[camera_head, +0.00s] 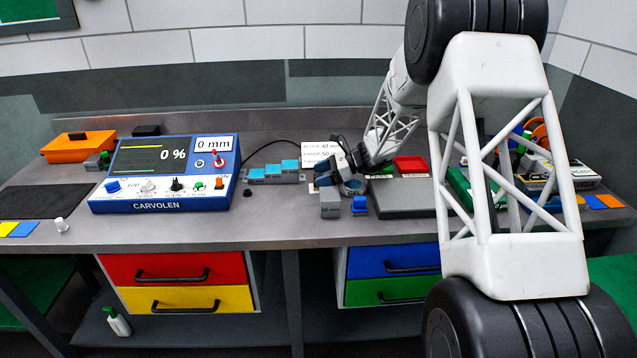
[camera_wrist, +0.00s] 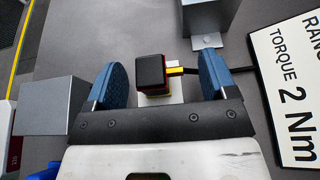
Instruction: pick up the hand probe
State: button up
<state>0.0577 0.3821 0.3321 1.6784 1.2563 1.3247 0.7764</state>
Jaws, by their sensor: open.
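A small upright block with a black square top and red and yellow sides, which looks like the hand probe (camera_wrist: 151,70), stands on a white pad in the wrist view. A dark cable with a yellow and white end runs right from it, passing by the right finger. My gripper (camera_wrist: 160,68) is open, with one blue fingertip on each side of the block and a visible gap on both sides. In the head view my gripper (camera_head: 325,174) is low over the bench, left of the arm; the block cannot be made out there.
A grey block (camera_wrist: 48,106) is close outside the left finger, and another grey piece (camera_wrist: 207,18) lies beyond the right finger. A torque sign (camera_wrist: 288,92) is at right. The blue console (camera_head: 165,173) stands left on the bench (camera_head: 275,222). A red tray (camera_head: 411,165) is behind right.

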aim_at(319, 174)
jog(key=shift+a+f, duration=0.15)
jog(key=shift+a, duration=0.25)
jog(key=c, duration=1)
jog(key=shift+o, duration=0.2)
jog(key=shift+r, duration=5)
